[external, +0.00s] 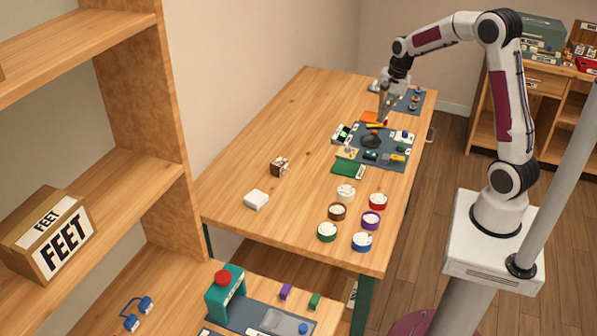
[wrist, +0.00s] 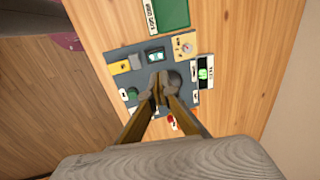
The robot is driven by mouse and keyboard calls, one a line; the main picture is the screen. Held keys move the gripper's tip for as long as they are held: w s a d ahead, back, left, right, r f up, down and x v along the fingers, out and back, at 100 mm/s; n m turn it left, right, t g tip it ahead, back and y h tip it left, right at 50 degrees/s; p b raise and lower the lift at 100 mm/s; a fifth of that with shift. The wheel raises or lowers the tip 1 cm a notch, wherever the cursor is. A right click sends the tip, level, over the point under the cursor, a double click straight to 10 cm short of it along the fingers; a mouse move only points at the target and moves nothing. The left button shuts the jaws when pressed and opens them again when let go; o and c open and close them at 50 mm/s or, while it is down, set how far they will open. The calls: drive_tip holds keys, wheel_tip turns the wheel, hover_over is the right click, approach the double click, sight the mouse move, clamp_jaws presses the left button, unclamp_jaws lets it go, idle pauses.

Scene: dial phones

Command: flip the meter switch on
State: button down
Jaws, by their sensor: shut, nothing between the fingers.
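My gripper (external: 382,119) is shut and empty, pointing down over the far part of the table. In the wrist view its fingertips (wrist: 159,88) are together over a dark blue-grey mat (wrist: 120,52), just left of a dark round knob-like object (wrist: 173,80). Whether they touch it I cannot tell. A black device with a lit green display (wrist: 205,72) sits at the mat's right edge; it also shows in the external view (external: 343,134). It may be the meter, but its label is too small to read. I cannot make out its switch.
The mat (external: 403,147) holds a yellow part (wrist: 121,66), a cream dial panel (wrist: 184,46), a dark device with a teal face (wrist: 155,56) and a green round part (wrist: 132,93). Several coloured round containers (external: 337,211) stand nearer.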

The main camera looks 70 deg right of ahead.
sight(368, 152)
drive_tip(key=shift+f, duration=0.1)
drive_tip(key=shift+w+f, duration=0.45)
drive_tip(key=shift+f, duration=1.8)
drive_tip(key=shift+w+f, duration=0.45)
drive_tip(key=shift+f, duration=1.85)
drive_tip(key=shift+w+f, duration=0.45)
drive_tip(key=shift+f, duration=1.8)
